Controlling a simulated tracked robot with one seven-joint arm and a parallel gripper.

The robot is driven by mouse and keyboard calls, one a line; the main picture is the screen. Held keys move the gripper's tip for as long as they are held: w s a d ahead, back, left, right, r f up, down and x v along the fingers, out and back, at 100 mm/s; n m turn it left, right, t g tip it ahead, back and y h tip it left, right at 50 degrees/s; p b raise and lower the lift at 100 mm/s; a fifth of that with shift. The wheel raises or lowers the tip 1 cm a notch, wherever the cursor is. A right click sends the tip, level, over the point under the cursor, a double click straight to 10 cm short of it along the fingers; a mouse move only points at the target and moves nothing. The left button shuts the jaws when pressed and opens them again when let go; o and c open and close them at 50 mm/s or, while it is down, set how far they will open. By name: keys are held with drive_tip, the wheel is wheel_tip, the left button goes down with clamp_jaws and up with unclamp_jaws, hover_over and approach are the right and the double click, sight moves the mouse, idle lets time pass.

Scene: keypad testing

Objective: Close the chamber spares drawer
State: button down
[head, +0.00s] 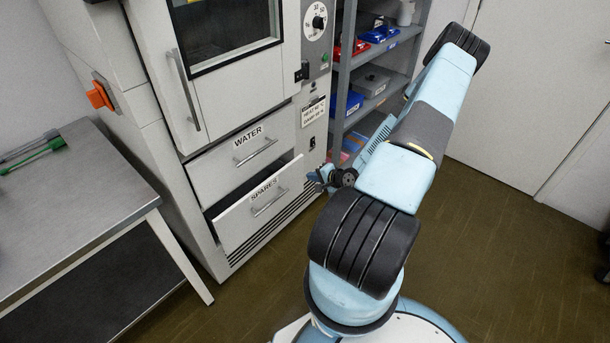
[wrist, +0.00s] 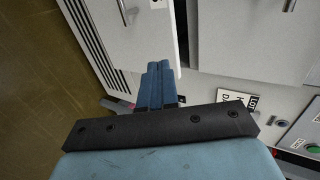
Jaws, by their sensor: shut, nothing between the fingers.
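The spares drawer (head: 262,212) is the lower drawer of the white chamber, with a bar handle and a "SPARES" label. It stands partly pulled out, with a dark gap above its front. In the wrist view its white front (wrist: 140,38) shows at upper left, with part of its handle (wrist: 122,8). My gripper (head: 314,180) is just right of the drawer front in the head view. In the wrist view my gripper's blue fingers (wrist: 160,65) are together and empty, pointing toward the drawer's upper edge. I cannot tell whether they touch it.
The water drawer (head: 242,153) above appears closed. A metal table (head: 75,200) stands at left. A grey shelf unit (head: 344,75) with coloured bins is right of the chamber, partly behind my arm. The floor (head: 225,305) in front of the drawer is clear.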

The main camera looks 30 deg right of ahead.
approach(286, 170)
wheel_tip(286, 170, down, 3)
drive_tip(key=w, duration=0.2)
drive_tip(key=w+a, duration=0.1)
drive_tip(key=w, duration=0.1)
drive_tip(key=shift+w+a, duration=0.1)
drive_tip(key=shift+a, duration=0.2)
drive_tip(key=shift+w+a, duration=0.15)
drive_tip(key=shift+w, duration=0.3)
drive_tip(key=w, duration=0.1)
drive_tip(key=w+a, duration=0.1)
drive_tip(key=w, duration=0.3)
drive_tip(key=shift+a+r, duration=0.1)
drive_tip(key=shift+a, duration=0.2)
drive_tip(key=shift+s, duration=0.1)
